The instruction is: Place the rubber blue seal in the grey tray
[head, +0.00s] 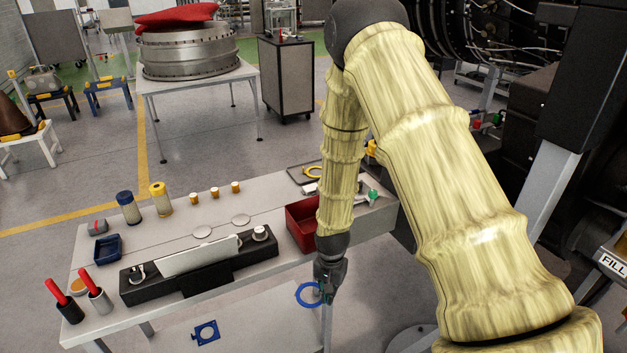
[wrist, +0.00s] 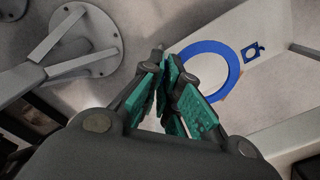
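The blue seal (head: 303,303) is a flat ring in front of the workbench's front edge, off the bench top. It also shows in the wrist view (wrist: 236,75), with its left edge at my fingertips. My gripper (head: 324,294) points down beside the bench, and its green finger pads (wrist: 168,72) close together at the ring's edge, apparently pinching it. The fingers partly hide the contact. A dark grey tray (head: 294,176) lies at the bench's far right end, with a yellow ring in it; my arm partly covers it.
A red bin (head: 300,232) stands on the bench beside my arm. A black fixture (head: 204,276) fills the front middle. A small blue tray (head: 107,249) sits at left. Filters and small orange-topped cylinders stand behind. A blue square flange (head: 206,333) lies lower, below the bench top.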

